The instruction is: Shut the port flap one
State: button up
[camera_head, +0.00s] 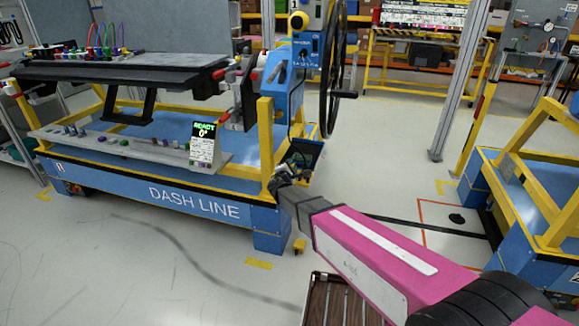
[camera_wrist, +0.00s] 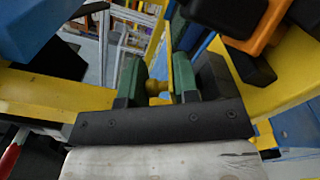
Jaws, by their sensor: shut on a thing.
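My gripper (camera_head: 284,178) is at the right end of the blue dash line cart, beside its yellow corner post. In the wrist view its green finger pads (camera_wrist: 159,82) are closed on a small yellow knob-like piece (camera_wrist: 157,89). The knob is mostly hidden between the pads, and I cannot tell what it belongs to. I cannot make out port flap one for sure in either view, nor whether it is open or shut.
The dash line cart (camera_head: 190,203) carries a dark dashboard (camera_head: 130,68) and a display (camera_head: 204,142). A steering wheel (camera_head: 334,70) stands above my gripper. Yellow frame bars (camera_wrist: 50,92) crowd the wrist view.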

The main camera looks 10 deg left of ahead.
dwell(0.4)
jog(key=o, duration=0.8)
